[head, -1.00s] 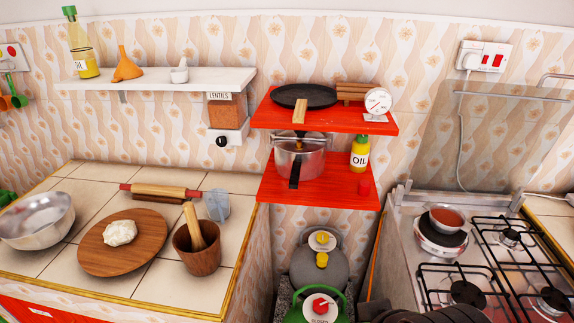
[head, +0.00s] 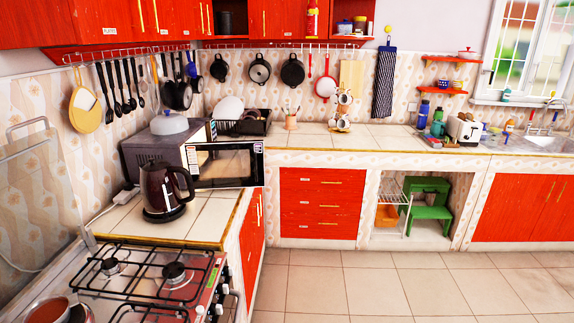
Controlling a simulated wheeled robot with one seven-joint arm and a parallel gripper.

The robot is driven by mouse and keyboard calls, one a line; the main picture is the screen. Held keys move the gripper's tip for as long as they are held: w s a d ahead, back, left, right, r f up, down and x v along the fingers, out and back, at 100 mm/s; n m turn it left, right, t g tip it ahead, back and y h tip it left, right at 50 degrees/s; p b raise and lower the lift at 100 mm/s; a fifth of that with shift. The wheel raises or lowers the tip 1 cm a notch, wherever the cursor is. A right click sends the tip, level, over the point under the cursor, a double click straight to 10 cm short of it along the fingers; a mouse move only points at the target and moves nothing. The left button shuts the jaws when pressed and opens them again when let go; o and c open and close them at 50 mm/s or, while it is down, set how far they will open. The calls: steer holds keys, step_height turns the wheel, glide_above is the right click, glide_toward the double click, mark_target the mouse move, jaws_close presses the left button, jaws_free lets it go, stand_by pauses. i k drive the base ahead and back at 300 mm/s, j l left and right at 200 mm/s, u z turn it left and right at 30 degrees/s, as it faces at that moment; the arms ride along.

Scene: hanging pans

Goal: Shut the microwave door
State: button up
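The microwave (head: 152,155) is a grey box on the left counter near the corner, with its front turned to the right. The door's far edge reaches out over the front of the counter. My gripper is not in view.
A dark kettle (head: 166,190) stands on the counter close in front of the microwave. A gas stove (head: 150,283) is at the lower left. A black dish rack (head: 243,123) stands behind the door. The tiled floor (head: 400,285) is clear.

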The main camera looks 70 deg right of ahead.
mark_target(256, 147)
steer(key=z, duration=1.75)
steer(key=l+u, duration=0.4)
steer(key=l, duration=0.15)
steer(key=k+l+u, duration=0.1)
steer(key=l+u, duration=0.25)
steer(key=l, duration=0.2)
steer(key=i+l+u, duration=0.15)
steer(key=l+u, duration=0.2)
steer(key=i+l+u, duration=0.15)
steer(key=l+u, duration=0.15)
steer(key=l, duration=0.15)
steer(key=l+u, duration=0.35)
steer(key=i+l+u, duration=0.1)
steer(key=l+u, duration=0.2)
steer(key=l, duration=0.25)
steer(key=i+l+u, duration=0.3)
steer(key=l+u, duration=0.3)
steer(key=i+l, duration=0.05)
steer(key=l, duration=0.05)
